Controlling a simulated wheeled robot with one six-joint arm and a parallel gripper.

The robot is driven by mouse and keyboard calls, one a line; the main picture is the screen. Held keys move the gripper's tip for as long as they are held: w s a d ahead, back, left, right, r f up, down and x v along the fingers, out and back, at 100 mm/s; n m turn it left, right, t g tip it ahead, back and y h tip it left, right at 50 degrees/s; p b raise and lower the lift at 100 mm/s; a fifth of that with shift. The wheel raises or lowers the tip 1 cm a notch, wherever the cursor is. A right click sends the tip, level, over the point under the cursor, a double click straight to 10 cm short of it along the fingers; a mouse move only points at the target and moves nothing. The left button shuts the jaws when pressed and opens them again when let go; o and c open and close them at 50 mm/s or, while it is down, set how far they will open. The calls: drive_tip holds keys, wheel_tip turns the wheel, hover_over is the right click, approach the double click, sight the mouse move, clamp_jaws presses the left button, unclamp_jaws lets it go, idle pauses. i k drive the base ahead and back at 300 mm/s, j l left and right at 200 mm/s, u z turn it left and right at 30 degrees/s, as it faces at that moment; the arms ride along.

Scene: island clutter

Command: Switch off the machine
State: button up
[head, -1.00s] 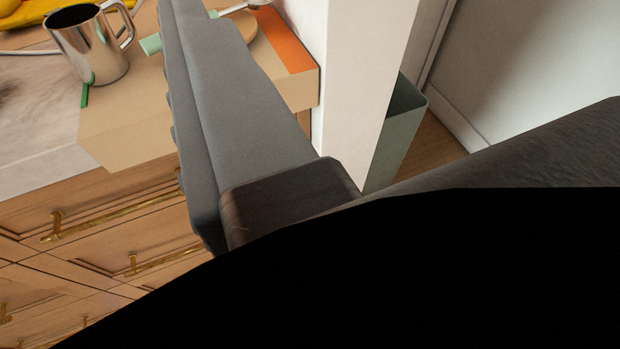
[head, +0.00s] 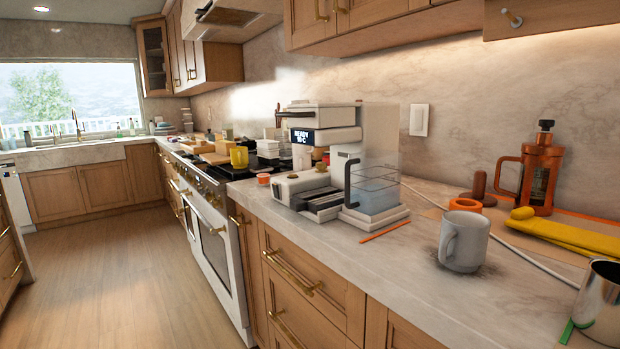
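The machine (head: 320,115) is a white and grey coffee maker on the marble counter, in the middle of the head view. Its small dark display (head: 303,136) is lit and reads "READY" with a temperature below. A clear water tank (head: 378,190) with a dark handle stands at its right side. I cannot make out a power switch on it. A white wall plate (head: 419,120) is on the backsplash to the right of the machine. My gripper is not in view.
A grey mug (head: 464,242), an orange French press (head: 539,170), yellow cloth-like items (head: 556,232) and a steel pitcher (head: 601,303) stand along the counter (head: 400,270) at right. A pale cord runs behind the mug. The wooden floor (head: 110,270) at left is clear.

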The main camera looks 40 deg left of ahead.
sight(276, 194)
drive_tip(key=u, duration=1)
